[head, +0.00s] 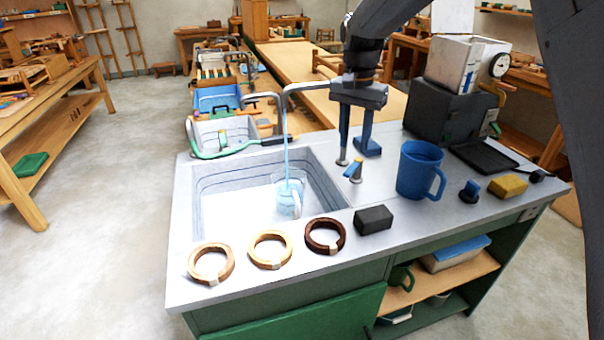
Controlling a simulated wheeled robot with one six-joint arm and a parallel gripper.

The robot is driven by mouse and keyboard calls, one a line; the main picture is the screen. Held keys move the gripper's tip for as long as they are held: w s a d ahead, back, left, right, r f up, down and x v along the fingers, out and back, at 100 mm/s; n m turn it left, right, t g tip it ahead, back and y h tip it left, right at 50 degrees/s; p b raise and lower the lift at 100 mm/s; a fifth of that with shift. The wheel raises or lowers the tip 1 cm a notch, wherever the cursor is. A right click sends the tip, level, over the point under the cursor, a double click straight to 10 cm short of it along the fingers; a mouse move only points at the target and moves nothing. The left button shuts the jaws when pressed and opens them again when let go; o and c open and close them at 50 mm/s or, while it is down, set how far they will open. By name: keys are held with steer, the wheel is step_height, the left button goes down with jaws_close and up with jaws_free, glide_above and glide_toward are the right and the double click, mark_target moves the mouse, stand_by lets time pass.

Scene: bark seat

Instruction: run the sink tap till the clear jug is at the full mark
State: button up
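The clear jug (288,200) stands in the sink (233,207), near its right wall and front edge. The tap (306,87) has its spout over the jug, and a pale blue stream of water falls into it. The jug looks bluish with water; its exact level and full mark are too small to read. A small blue-and-brass tap lever (354,170) is on the counter right of the sink. I see nothing held.
Three rings (211,264) and a dark block (373,220) lie along the counter's front edge. A blue mug (418,170), a yellow sponge (507,187) and a dark machine (447,112) with a gauge crowd the right side.

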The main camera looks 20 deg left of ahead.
mark_target(349, 170)
steer(key=s+a+t+h+p, duration=0.1)
steer(key=s+t+p, duration=0.3)
steer(key=p, duration=0.1)
steer(key=shift+a+p+x, duration=0.2)
steer(key=shift+p+x, duration=0.7)
steer(key=shift+x, duration=3.05)
jaws_close()
